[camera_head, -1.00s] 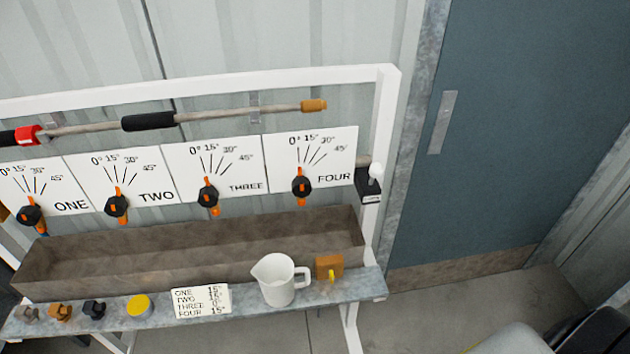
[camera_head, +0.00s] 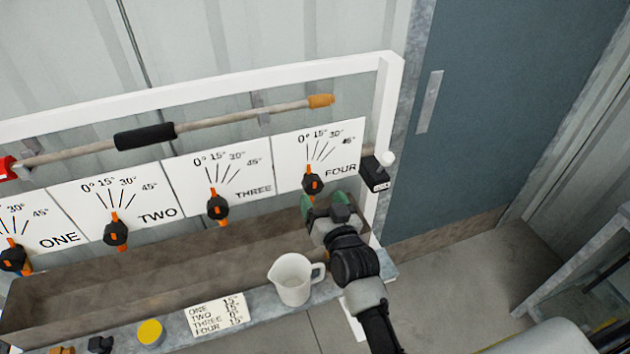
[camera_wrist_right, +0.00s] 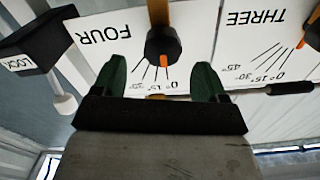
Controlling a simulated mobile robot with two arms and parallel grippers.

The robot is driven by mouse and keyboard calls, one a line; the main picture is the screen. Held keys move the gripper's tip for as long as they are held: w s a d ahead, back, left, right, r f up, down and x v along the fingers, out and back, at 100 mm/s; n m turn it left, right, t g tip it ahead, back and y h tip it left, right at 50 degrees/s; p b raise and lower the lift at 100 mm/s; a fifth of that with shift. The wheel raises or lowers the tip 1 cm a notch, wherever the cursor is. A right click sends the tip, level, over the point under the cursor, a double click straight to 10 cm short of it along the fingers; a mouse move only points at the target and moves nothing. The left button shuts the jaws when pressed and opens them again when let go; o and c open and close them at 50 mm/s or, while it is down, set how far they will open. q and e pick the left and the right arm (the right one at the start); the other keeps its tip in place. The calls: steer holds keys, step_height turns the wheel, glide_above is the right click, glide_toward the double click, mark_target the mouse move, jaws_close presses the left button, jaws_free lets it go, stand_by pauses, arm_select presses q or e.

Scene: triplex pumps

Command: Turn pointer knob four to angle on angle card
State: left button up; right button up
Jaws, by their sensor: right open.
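Pointer knob four (camera_head: 313,184) is black with an orange pointer, on the white FOUR dial plate (camera_head: 345,150). Its pointer stands near upright, at about the 0° line. My right gripper (camera_head: 322,198) is open just below and in front of it, with green fingers. In the right wrist view, upside down, knob four (camera_wrist_right: 163,46) sits beyond and between the spread fingertips (camera_wrist_right: 161,78), apart from them. The angle card (camera_head: 218,315) lies on the shelf; its FOUR line reads 15°. My left gripper is out of view.
Knob three (camera_head: 217,207) and knob two (camera_head: 116,232) are to the left. A black lock box (camera_head: 375,175) is right of the FOUR plate. A brown trough (camera_head: 150,265) runs below the dials.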

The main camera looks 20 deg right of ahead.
mark_target(315, 189)
steer(key=w, duration=0.4)
steer(key=shift+w+a+p, duration=0.25)
steer(key=shift+w+p, duration=0.1)
steer(key=shift+w, duration=0.6)
